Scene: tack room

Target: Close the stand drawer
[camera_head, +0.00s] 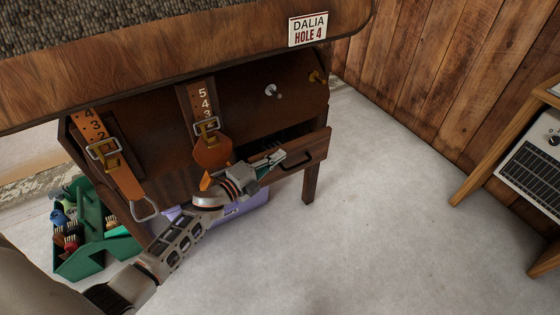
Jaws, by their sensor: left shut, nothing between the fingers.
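The wooden stand (265,55) fills the upper left, with straps and buckles hanging on its side. Its drawer (318,147) sticks out at the lower right of the stand, partly open, with a dark handle (296,162) on its front. Something dark shows inside it. My left gripper (280,158) is shut and empty, at the drawer front just left of the handle. I cannot tell whether it touches the drawer. My left arm hides part of the drawer front. My right gripper is not in view.
A green caddy (82,262) with brushes stands on the floor at the left. A lilac box (240,208) sits under the stand. A wooden table (505,130) with a white grilled appliance (535,165) is at the right. The floor between is clear.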

